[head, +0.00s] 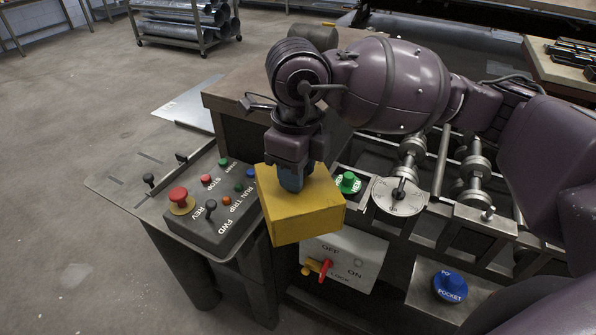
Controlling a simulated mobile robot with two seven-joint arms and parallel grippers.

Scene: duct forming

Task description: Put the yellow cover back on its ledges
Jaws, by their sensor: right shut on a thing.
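The yellow cover (305,214) is a box-shaped piece held up in front of the machine, between the control panel and the roller frame. My right gripper (292,182) comes down on it from above and is shut on its top; the fingertips are partly hidden. The cover hangs above the OFF/ON switch plate and looks slightly turned. I cannot make out the ledges for certain. My left gripper is not in view.
The control panel (222,236) with a red stop button (180,199) and levers is close left of the cover. A green knob (348,183), a dial (399,197) and rollers lie to the right. The switch plate (343,262) and a blue knob (450,286) are below.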

